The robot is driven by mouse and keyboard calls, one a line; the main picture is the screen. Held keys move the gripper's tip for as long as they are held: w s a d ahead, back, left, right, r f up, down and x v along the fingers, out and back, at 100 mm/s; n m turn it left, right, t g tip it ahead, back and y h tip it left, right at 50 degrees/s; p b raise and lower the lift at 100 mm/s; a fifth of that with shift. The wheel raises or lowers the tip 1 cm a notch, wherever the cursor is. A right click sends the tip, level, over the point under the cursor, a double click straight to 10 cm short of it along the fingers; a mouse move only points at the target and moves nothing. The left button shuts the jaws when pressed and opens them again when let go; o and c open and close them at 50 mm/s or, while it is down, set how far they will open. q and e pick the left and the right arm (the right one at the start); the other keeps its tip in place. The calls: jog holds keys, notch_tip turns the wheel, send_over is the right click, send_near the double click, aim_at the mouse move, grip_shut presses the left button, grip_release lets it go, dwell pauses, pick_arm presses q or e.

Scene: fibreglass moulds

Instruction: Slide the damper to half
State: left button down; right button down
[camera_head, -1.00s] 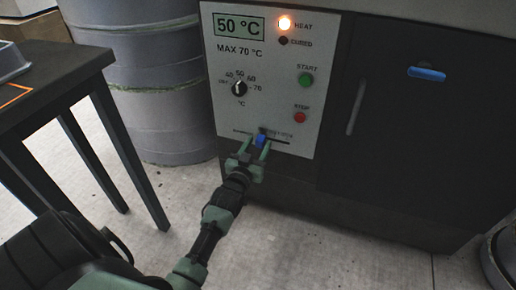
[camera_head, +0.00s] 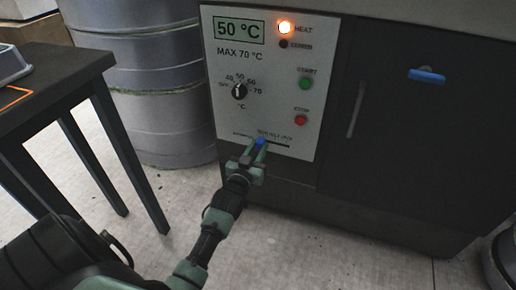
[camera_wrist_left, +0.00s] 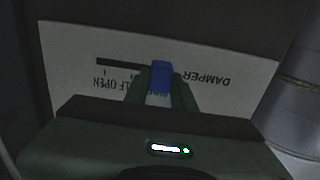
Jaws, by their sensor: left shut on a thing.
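The damper's blue slider knob (camera_head: 261,141) sits in a dark slot low on the white control panel (camera_head: 224,62). My left gripper (camera_head: 258,149) is shut on the knob, with a finger on either side. In the left wrist view the panel appears upside down. There the blue knob (camera_wrist_left: 161,75) is between my left gripper's fingers (camera_wrist_left: 158,88), and the bare dark slot runs to the left from it. The word DAMPER shows right of the knob, and a partly covered "half open" marking lies to its left. My right gripper is not in view.
The panel reads 50 °C, with the heat lamp (camera_head: 284,27) lit, a dial (camera_head: 239,91), a green button (camera_head: 305,83) and a red button (camera_head: 301,120). A grey drum (camera_head: 160,125) and dark table (camera_head: 50,75) stand left.

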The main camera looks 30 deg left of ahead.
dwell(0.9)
pick_arm(q)
jog(key=d, duration=0.1)
jog(key=d+p, duration=0.1)
jog(key=d, duration=0.1)
jog(key=shift+w+d, duration=0.15)
jog(key=shift+w, duration=0.25)
jog(key=shift+w+d, duration=0.1)
jog(key=shift+d, duration=0.25)
jog(key=c, duration=1.2)
grip_release()
jog(key=shift+o, duration=0.2)
